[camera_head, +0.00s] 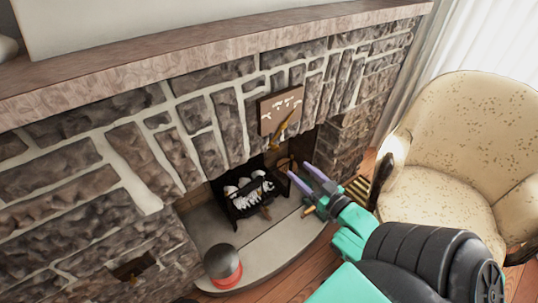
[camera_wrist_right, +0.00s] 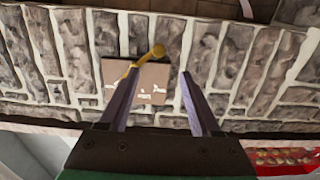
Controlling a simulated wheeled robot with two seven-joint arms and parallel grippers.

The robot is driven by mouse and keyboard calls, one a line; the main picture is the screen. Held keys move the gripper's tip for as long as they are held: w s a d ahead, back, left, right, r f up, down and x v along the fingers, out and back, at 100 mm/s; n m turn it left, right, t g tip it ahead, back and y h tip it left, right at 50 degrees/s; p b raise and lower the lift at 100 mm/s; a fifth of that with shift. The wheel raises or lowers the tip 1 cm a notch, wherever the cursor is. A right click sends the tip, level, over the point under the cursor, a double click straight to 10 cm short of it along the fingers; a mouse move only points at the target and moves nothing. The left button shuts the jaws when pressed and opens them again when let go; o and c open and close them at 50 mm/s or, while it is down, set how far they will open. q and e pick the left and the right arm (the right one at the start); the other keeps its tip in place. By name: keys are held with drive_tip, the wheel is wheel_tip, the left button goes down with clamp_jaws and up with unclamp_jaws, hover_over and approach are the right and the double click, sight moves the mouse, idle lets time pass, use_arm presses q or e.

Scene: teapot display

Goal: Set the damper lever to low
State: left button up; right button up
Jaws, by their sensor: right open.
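The damper lever (camera_head: 283,130) is brass-coloured and slanted, on a brown plate (camera_head: 281,106) with pale markings, fixed to the stone fireplace front above the opening. The markings are too small to read. In the right wrist view the lever's round knob (camera_wrist_right: 157,51) and the plate (camera_wrist_right: 150,95) appear beyond and between my fingers. My right gripper (camera_head: 302,172) is open and empty, with its fingers apart. In the head view it appears below and right of the lever; no contact shows. My left gripper is not in view.
A fire basket with pale logs (camera_head: 248,190) sits in the opening. A dark dome with a red base (camera_head: 223,264) stands on the curved hearth (camera_head: 205,228). A wooden mantel (camera_head: 190,48) runs above. A cream armchair (camera_head: 450,150) stands to the right.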

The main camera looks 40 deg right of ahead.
approach(277, 149)
drive_tip(key=w, duration=1.1)
drive_tip(key=shift+d+f, duration=0.1)
drive_tip(key=shift+f, duration=0.05)
clamp_jaws()
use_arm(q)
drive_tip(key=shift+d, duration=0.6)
